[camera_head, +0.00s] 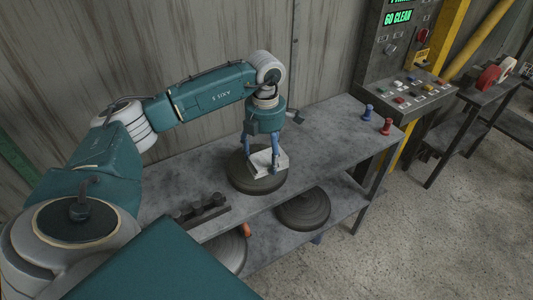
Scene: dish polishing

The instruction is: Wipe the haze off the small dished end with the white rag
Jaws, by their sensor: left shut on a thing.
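My left gripper (262,155) has blue fingers and points down over the grey bench. It is shut on the white rag (264,164), a pale folded piece between and below the fingers. The rag is at the top of a dark round dished end (241,181) lying on the bench top. The rag looks in contact with the dish, but I cannot tell how firmly. The rag and fingers hide part of the dish's top, and haze on it cannot be made out. My right gripper is not in view.
Another dark dished end (303,209) and a paler round one (228,250) are on the lower shelf. A dark rack with knobs (202,210) sits on the bench front. Blue (367,112) and red (386,126) pegs stand at the right end. A control panel (415,95) stands beyond.

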